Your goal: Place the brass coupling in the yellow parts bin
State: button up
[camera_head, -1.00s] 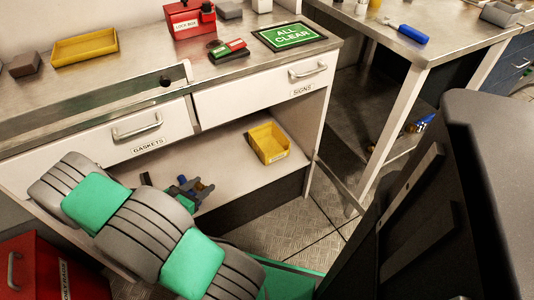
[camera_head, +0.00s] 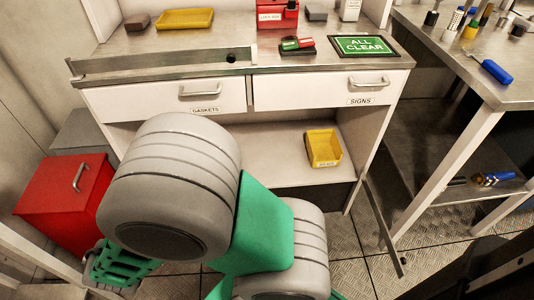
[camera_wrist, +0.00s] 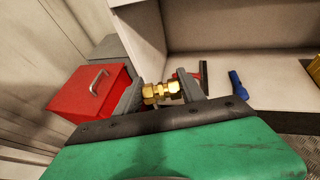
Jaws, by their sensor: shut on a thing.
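The brass coupling (camera_wrist: 162,92) is between the two grey fingers of my gripper (camera_wrist: 161,90) in the wrist view. My gripper is shut on it. In the head view my arm hides the gripper and the coupling. A yellow bin (camera_head: 324,149) with an open top and a front label stands on the lower shelf under the drawers. Its edge also shows at the far right of the wrist view (camera_wrist: 316,68). The gripper is to the left of the bin, apart from it.
The white shelf (camera_head: 275,155) has bare room left of the bin. A blue-handled tool (camera_wrist: 237,86) and a red-and-dark item lie there. A red cabinet (camera_head: 62,195) stands at the left. A shallow yellow tray (camera_head: 185,19) sits on the counter above. A steel table stands right.

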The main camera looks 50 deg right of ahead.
aim_at(324, 164)
jog(key=u, duration=1.3)
jog(key=k, duration=2.25)
jog(key=z, duration=0.75)
jog(key=i, duration=0.5)
